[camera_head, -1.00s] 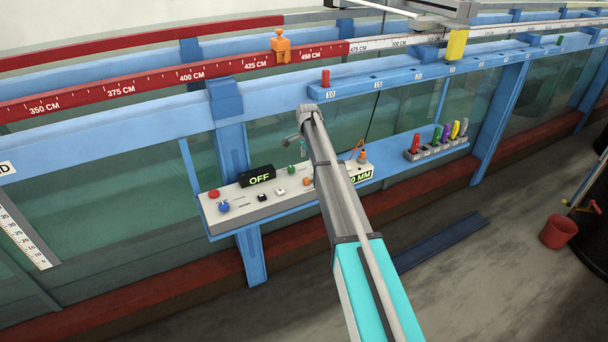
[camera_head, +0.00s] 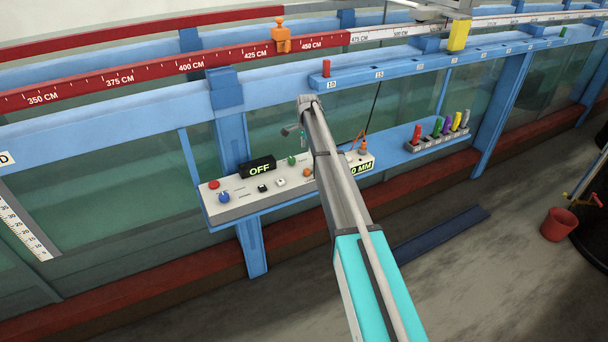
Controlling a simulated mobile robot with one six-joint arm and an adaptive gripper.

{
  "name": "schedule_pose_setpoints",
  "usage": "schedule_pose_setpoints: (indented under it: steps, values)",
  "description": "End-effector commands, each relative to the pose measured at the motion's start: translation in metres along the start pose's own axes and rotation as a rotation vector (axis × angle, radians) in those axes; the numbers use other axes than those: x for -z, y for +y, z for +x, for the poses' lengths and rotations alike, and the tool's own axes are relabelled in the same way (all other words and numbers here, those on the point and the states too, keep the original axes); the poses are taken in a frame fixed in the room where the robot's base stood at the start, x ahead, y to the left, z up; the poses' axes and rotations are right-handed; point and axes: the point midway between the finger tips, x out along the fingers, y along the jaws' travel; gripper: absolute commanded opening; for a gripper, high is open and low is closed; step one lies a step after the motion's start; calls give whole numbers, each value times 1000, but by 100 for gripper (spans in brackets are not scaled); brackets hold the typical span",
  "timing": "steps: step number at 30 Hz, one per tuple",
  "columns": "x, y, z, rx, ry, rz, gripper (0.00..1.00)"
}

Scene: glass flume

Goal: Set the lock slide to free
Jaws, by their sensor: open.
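The control panel (camera_head: 240,208) is a pale sloped box on the blue shelf along the flume. It carries a red button (camera_head: 214,184), a blue knob (camera_head: 224,197), a black OFF display (camera_head: 258,167), small black and white switches, and green and orange knobs. I cannot tell which part is the lock slide; my arm hides part of the panel's right half. My gripper (camera_head: 294,133) is at the far end of my arm, over the panel's back edge in the picture. It looks small, open and empty; contact with the panel cannot be made out.
An orange clamp (camera_head: 281,38) sits on the red scale rail above. Several coloured pegs stand in a grey rack (camera_head: 437,142) right of the panel. A red peg (camera_head: 326,68) and a yellow block (camera_head: 458,37) are on the upper rails. A red bucket (camera_head: 558,225) stands on the floor.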

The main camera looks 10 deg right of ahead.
Motion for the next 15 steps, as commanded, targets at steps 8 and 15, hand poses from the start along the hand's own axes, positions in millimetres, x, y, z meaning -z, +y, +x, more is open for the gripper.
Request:
schedule_pose_setpoints:
  steps: [8,15]
  values:
    - [0,0,26,0,0,0,69]
    - [1,0,44,0,0,1,69]
